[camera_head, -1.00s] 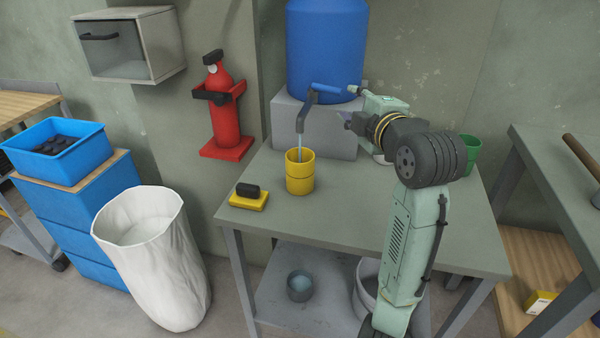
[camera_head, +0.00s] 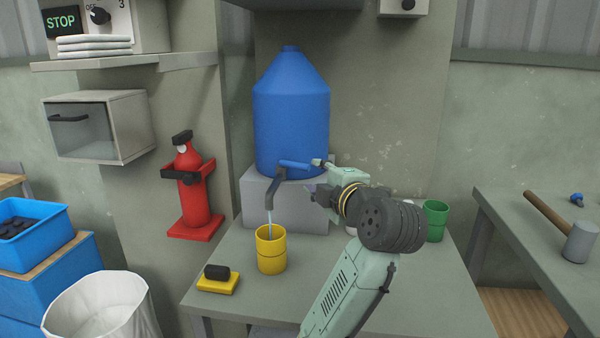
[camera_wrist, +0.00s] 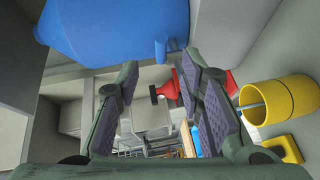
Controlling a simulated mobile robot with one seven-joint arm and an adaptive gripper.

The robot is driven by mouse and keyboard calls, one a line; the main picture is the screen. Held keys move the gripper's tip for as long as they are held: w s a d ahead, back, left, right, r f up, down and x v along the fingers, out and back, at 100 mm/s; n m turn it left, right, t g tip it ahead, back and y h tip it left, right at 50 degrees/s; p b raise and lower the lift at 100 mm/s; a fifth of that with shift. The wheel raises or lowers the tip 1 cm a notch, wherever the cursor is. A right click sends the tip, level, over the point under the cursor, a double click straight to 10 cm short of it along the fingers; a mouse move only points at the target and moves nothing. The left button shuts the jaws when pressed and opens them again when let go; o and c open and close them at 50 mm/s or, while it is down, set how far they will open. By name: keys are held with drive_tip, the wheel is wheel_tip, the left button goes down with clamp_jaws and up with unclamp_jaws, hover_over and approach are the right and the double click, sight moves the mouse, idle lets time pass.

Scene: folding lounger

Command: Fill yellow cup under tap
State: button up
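The yellow cup (camera_head: 271,251) stands upright on the table under the dark tap spout (camera_head: 277,190). A thin stream of water (camera_head: 269,219) runs from the spout into the cup; the water level inside is hidden. The tap's blue lever (camera_head: 297,164) points right, in front of the blue tank (camera_head: 292,115). My gripper (camera_head: 319,193) is to the right of the spout, below the lever's end. In the wrist view my gripper (camera_wrist: 160,70) is open, with nothing between its fingers. There the yellow cup (camera_wrist: 265,106) lies to the right, beyond the right finger.
A yellow sponge with a black block (camera_head: 218,279) lies left of the cup. A green cup (camera_head: 435,220) stands at the table's right. The tank rests on a grey block (camera_head: 255,200). A red extinguisher (camera_head: 193,190) hangs left.

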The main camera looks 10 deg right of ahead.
sight(304, 168)
drive_tip(key=p+x, duration=0.2)
drive_tip(key=x, duration=0.9)
drive_tip(key=shift+s+f+p, duration=0.1)
drive_tip(key=shift+p, duration=0.25)
drive_tip(key=shift+c, duration=0.6)
clamp_jaws()
